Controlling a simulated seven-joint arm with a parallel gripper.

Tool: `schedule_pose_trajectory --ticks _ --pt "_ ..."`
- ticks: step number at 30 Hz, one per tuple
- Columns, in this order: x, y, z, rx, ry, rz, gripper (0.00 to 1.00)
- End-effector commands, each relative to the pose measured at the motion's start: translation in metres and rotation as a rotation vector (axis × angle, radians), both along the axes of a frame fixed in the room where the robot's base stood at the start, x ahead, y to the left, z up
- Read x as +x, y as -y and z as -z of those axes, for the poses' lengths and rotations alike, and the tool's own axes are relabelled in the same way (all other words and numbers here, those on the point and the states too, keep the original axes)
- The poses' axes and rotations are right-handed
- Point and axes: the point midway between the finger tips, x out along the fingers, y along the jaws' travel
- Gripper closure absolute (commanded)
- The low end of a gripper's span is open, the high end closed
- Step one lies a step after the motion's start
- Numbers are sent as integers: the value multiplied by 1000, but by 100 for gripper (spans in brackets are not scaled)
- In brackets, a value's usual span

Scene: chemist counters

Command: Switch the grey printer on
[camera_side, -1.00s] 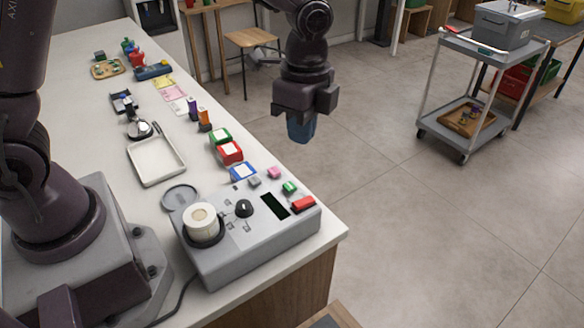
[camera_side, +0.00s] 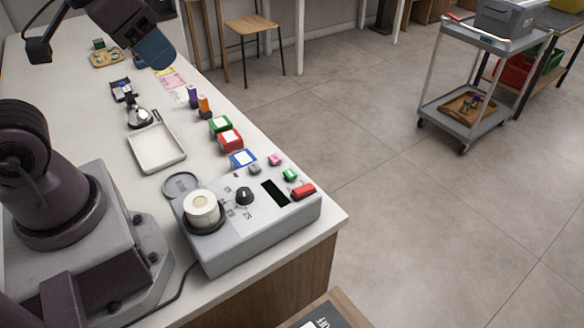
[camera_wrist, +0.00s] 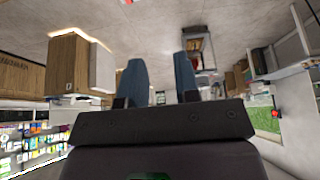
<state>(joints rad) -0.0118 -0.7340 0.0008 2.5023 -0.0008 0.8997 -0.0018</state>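A grey device (camera_side: 240,255) sits at the near right corner of the white counter; it is the nearest match to a grey printer, but I cannot tell for certain. It has a black knob (camera_side: 244,197) with markings around it, a dark display (camera_side: 275,193), a red key (camera_side: 303,191) and a white roll-like cylinder (camera_side: 203,206). I cannot read whether it is on; the display looks dark. My gripper (camera_side: 153,47) is high at the upper left, far from the device. In the wrist view my gripper (camera_wrist: 159,72) has two blue fingers apart with nothing between them.
A white tray (camera_side: 156,165), coloured boxes (camera_side: 230,140) and small bottles (camera_side: 204,105) lie on the counter behind the device. A panel with an "OFF" label (camera_side: 323,320) shows at the bottom edge. A cart (camera_side: 462,113) stands on open floor at right.

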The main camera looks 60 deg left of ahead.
Motion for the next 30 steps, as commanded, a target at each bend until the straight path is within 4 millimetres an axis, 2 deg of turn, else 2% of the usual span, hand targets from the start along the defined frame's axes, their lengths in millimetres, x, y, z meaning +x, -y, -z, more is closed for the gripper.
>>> schedule_pose_trajectory --ticks 1,5,6,11,19,25,28,30 --pt "2 -1 7 4 -34 -6 59" --pt "18 1 24 41 -152 4 29" --pt "26 2 30 61 -194 17 28" --pt "62 12 55 144 -364 167 28" --pt "122 46 112 194 -578 635 28" --pt "160 78 149 152 -613 1044 28" --pt "178 92 158 139 -584 1235 28" --pt "191 100 157 154 -546 1371 28"
